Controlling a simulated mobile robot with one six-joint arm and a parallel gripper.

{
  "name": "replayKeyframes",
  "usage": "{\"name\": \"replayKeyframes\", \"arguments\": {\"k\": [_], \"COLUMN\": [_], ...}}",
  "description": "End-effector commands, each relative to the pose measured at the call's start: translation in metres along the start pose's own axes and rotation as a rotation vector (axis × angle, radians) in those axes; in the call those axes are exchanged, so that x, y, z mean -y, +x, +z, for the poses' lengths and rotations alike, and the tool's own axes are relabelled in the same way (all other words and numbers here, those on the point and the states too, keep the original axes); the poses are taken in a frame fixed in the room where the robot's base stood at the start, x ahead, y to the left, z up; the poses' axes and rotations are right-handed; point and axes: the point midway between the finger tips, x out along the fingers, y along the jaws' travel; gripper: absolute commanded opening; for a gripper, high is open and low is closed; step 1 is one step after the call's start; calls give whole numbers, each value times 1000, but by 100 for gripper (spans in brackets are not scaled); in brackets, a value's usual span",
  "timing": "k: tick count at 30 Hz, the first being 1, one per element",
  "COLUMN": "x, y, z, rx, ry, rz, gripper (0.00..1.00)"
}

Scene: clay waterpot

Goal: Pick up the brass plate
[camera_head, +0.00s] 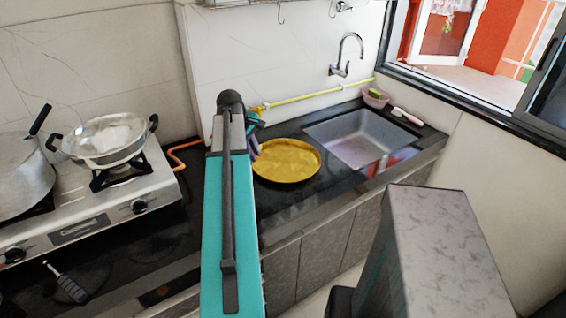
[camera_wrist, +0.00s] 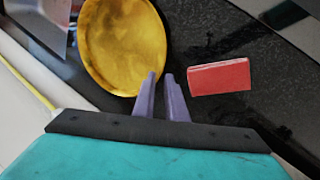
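The brass plate (camera_head: 288,160) is round and yellow-gold and lies on the black counter just left of the sink. In the wrist view the plate (camera_wrist: 122,45) fills the upper left-centre. My gripper (camera_wrist: 160,74) has two purple fingers with a narrow gap between them. The left fingertip overlaps the plate's lower-right edge in that view, and the right one is just beside it. I cannot tell whether they touch it. In the head view my gripper (camera_head: 254,148) is at the plate's left edge, partly hidden by my arm.
A red block (camera_wrist: 219,77) lies on the counter right of the fingers in the wrist view. The sink (camera_head: 362,137) is right of the plate, with a tap (camera_head: 346,55) behind it. A stove (camera_head: 95,190) with a pan (camera_head: 105,140) and a pot (camera_head: 22,172) stands left.

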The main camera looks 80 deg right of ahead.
Motion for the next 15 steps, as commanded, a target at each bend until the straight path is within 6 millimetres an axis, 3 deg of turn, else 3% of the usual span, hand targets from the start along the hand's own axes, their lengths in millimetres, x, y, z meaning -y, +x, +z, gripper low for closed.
{"name": "replayKeyframes", "arguments": {"k": [15], "x": [2], "y": [46], "z": [-4], "rx": [-1], "ry": [-6], "rz": [-1], "gripper": [12]}}
